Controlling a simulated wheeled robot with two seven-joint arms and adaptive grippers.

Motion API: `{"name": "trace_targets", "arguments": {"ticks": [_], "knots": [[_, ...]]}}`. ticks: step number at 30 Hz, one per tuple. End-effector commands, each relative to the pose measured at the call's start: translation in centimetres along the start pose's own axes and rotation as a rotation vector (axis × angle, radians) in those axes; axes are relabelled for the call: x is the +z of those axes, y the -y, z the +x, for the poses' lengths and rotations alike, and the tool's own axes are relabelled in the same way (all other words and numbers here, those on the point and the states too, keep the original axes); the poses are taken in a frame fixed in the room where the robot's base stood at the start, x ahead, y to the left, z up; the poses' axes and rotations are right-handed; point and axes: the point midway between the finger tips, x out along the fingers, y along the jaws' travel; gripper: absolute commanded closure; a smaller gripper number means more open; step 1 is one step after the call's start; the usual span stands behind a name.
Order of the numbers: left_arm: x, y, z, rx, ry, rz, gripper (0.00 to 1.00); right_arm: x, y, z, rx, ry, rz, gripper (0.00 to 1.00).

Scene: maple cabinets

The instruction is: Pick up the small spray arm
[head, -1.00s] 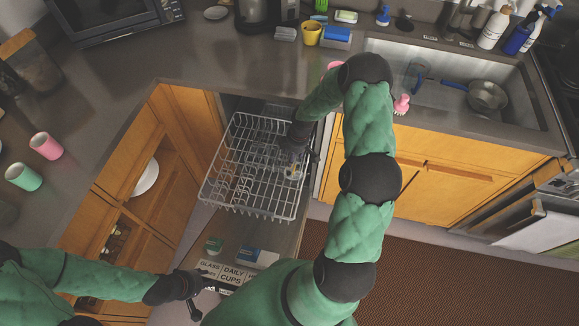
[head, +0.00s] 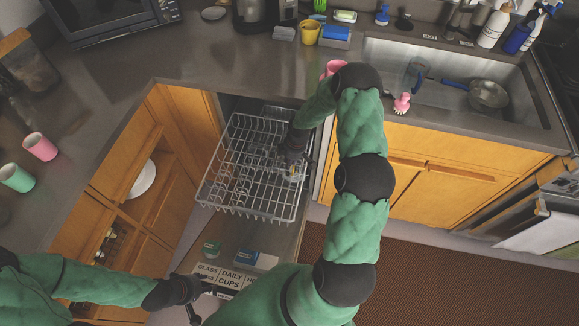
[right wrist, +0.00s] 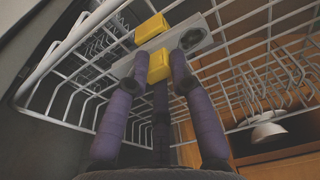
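The small spray arm is a grey bar with yellow blocks (right wrist: 193,38) in the right wrist view, lying slantwise at the white wire rack. My right gripper (right wrist: 158,80) points at it, its dark purple fingers apart with one yellow block showing between the tips. I see no clear grip on it. In the head view my right gripper (head: 292,160) is down inside the rack, and its fingers partly hide what lies there. My left gripper (head: 196,300) is low at the left, by the dishwasher door's front edge; its fingers are too small to read.
The dishwasher rack (head: 210,185) is pulled out, its wires and tines close around my right gripper. Small boxes (head: 247,257) and a lettered sign (head: 222,277) lie on the open door. Cabinets stand open at left. The sink (head: 440,95) is to the right.

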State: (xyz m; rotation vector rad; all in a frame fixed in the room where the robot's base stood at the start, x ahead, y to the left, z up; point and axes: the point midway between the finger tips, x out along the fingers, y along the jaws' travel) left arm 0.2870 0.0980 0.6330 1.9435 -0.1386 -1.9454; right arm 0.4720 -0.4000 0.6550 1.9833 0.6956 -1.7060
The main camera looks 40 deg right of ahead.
Motion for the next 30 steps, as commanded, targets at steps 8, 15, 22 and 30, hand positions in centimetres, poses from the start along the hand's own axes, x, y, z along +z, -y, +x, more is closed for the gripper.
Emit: {"name": "trace_targets", "arguments": {"ticks": [8,15,22,30], "knots": [[0.0,0.0,0.0,0.000,0.000,0.000,0.60,-0.1,0.0,0.0,0.000,-0.001,0.000,1.00],[0.0,-0.1,-0.4,0.000,0.000,0.000,0.60,-0.2,0.0,-0.8,0.001,-0.001,0.000,1.00],[0.1,-0.7,-1.9,0.000,0.000,0.000,0.60,-0.5,0.0,-3.8,0.003,-0.001,0.001,1.00],[0.1,-1.3,-3.6,0.000,0.000,0.000,0.60,1.5,3.0,-8.9,0.003,-0.001,0.001,1.00]]}}
